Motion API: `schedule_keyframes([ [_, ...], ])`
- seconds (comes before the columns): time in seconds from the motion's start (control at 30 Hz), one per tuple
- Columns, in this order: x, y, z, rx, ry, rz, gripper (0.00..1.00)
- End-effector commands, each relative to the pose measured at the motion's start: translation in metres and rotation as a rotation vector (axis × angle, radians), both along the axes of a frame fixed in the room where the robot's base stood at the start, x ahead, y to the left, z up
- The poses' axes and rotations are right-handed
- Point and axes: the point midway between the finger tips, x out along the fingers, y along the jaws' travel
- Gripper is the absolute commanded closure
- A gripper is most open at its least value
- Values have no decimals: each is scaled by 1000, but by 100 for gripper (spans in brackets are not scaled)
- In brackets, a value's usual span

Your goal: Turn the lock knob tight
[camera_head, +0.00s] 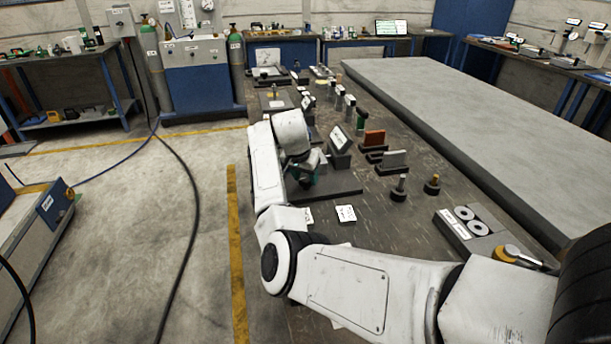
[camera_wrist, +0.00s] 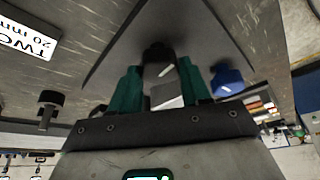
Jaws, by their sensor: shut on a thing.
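My gripper (camera_head: 306,172) is at the dark base plate (camera_head: 335,187) of the microscope arm stand in the head view. In the wrist view its two green fingers (camera_wrist: 160,76) are closed around a dark knob-like part (camera_wrist: 157,56), which I take to be the lock knob. A grey block shows between the fingers, below the dark part. A blue rounded part (camera_wrist: 228,81) is just right of the right finger. My wrist hides most of the knob in the head view, and its turn position cannot be told.
A tilted label sign (camera_head: 341,139) stands close behind my gripper. A black knobbed part (camera_wrist: 48,103) shows left in the wrist view.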

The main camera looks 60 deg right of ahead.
Motion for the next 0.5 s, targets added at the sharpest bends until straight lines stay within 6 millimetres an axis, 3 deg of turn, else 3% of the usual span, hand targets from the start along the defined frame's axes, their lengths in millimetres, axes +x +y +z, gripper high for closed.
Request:
schedule_keyframes([
  [0.5, 2, 0, 1, -1, -3, -145, 84],
])
